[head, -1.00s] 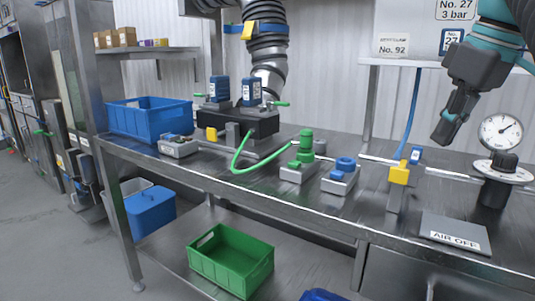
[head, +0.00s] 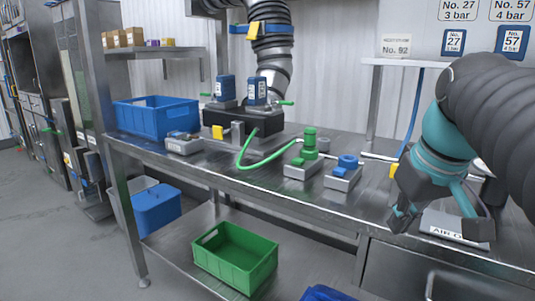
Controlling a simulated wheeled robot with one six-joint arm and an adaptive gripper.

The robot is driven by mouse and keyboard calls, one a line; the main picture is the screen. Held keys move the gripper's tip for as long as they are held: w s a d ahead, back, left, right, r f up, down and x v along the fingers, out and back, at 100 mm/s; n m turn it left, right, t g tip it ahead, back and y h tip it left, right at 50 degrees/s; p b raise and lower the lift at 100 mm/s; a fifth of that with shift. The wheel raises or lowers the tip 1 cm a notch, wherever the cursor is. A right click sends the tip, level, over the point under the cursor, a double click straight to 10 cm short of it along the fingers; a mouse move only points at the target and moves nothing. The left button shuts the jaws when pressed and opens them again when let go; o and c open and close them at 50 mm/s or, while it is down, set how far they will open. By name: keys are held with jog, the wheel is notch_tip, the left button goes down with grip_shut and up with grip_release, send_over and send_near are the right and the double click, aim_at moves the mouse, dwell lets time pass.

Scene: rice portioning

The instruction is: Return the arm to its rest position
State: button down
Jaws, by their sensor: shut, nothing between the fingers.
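My gripper (head: 400,222) is dark grey and sits at the right of the head view, on the end of my teal and black arm. Its fingers point down and to the left, in front of the steel workbench (head: 300,205) in the picture. The fingers look closed together with nothing held. My arm covers the right part of the bench, including the gauge and most of the yellow block.
A grey plate marked AIR OFF (head: 455,232) lies partly behind my gripper. Left along the bench are a blue-topped fitting (head: 347,163), a green-topped fitting (head: 309,142), a green hose (head: 243,160) and a blue bin (head: 157,117). A green crate (head: 235,280) is below.

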jog(key=s+a+f+m, duration=0.1)
jog(key=s+a+f, duration=0.1)
jog(key=f, duration=0.7)
jog(key=s+a+f+m+t, duration=0.1)
jog(key=s+a+f, duration=0.2)
jog(key=f, duration=0.6)
jog(key=shift+s+f, duration=0.25)
jog(key=shift+s, duration=0.85)
